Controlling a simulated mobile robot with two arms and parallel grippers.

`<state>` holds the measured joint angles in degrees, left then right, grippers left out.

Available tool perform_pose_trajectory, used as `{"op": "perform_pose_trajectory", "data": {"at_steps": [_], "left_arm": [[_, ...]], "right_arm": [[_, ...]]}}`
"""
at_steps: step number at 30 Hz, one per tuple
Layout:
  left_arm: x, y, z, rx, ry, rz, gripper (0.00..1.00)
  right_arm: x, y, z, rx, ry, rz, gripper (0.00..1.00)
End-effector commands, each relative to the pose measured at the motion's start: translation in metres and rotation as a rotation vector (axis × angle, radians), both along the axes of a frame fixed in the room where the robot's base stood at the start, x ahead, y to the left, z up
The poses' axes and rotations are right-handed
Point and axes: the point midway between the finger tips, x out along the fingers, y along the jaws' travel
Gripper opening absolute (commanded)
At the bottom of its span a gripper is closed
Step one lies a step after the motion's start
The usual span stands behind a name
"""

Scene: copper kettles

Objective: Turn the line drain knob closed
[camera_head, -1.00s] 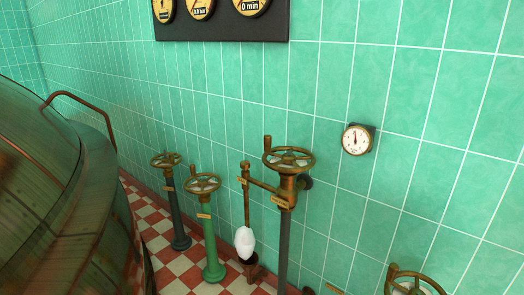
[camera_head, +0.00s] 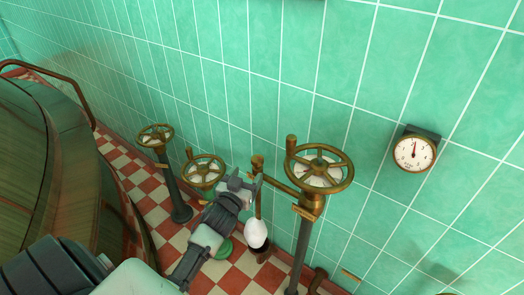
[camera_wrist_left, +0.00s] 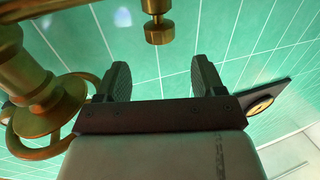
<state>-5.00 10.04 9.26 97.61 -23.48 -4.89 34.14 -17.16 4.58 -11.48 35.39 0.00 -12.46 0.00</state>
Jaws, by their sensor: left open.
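My left gripper (camera_head: 243,186) reaches in from the lower left in the head view, at the small brass knob (camera_head: 258,163) on top of the thin vertical pipe. The knob also shows in the left wrist view (camera_wrist_left: 158,28), beyond the gap between the fingertips (camera_wrist_left: 160,68). The fingers are apart and nothing is between them. I cannot read a label that confirms this is the line drain knob. A brass side pipe (camera_head: 281,186) joins it to the large handwheel valve (camera_head: 318,190). My right gripper is not in view.
A white bulb-shaped piece (camera_head: 256,234) hangs below the thin pipe. Two smaller handwheels (camera_head: 155,136) (camera_head: 203,169) stand to the left on columns. A copper kettle (camera_head: 40,175) fills the left side. A round gauge (camera_head: 414,152) is on the green tiled wall (camera_head: 400,60).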

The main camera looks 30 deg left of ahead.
Motion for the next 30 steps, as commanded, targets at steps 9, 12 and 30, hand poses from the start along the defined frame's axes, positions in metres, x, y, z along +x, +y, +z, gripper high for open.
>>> {"op": "perform_pose_trajectory", "data": {"at_steps": [9,12,30], "left_arm": [[0.06,0.011,0.0,0.0,0.0,0.001,0.69],[0.074,0.014,0.0,0.001,0.0,0.001,0.69],[0.088,0.016,0.0,0.001,0.002,0.0,0.5]], "right_arm": [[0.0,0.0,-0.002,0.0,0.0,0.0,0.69],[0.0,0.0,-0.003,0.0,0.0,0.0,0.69],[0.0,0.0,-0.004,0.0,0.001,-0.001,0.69]]}}
